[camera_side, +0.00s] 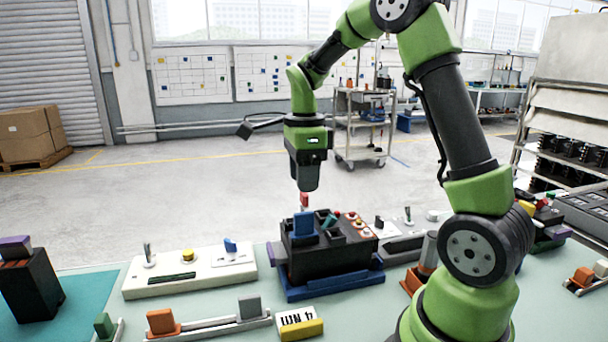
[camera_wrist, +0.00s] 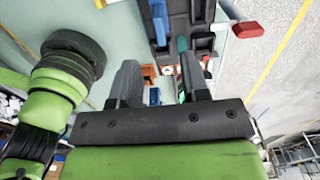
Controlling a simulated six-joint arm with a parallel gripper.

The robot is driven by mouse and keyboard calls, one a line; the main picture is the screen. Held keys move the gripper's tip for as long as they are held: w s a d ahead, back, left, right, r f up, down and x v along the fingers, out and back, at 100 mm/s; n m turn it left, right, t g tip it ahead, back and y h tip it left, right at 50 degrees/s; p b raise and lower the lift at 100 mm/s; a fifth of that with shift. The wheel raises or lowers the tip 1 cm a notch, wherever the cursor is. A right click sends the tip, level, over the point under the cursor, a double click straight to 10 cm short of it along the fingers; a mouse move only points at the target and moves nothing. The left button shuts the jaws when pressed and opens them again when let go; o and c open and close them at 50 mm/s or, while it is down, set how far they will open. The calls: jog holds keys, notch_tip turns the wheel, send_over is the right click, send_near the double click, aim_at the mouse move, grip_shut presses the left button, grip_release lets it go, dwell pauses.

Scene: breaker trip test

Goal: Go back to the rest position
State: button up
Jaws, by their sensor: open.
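My gripper (camera_side: 304,190) points down above the back of a black breaker unit (camera_side: 328,254) in the side view. The unit sits on a blue base (camera_side: 335,284) and carries a blue lever (camera_side: 304,224), a teal lever (camera_side: 329,222) and several small coloured buttons. A red piece (camera_side: 304,201) shows just below my gripper, and a red piece also shows in the wrist view (camera_wrist: 247,29). In the wrist view my gripper (camera_wrist: 160,82) has its two dark fingers spread apart, with nothing held between them.
A cream panel with switches (camera_side: 190,271) stands left of the unit. An orange block (camera_side: 162,321) and a grey block (camera_side: 249,307) sit on a rail in front. A black box with a purple top (camera_side: 30,286) is at far left. Air above the table's left side is clear.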

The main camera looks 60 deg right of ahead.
jog(key=s+a+r+n+t+y, duration=0.1)
jog(key=s+a+r+n+t, duration=0.2)
jog(key=s+a+n, duration=0.4)
jog(key=s+a+r+n+t+y, duration=0.1)
jog(key=s+a+r+n+t, duration=0.3)
jog(key=n, duration=1.2)
jog(key=s+a+r, duration=0.1)
jog(key=s+a, duration=0.2)
jog(key=shift+a+r, duration=0.35)
jog(key=shift+a, duration=0.05)
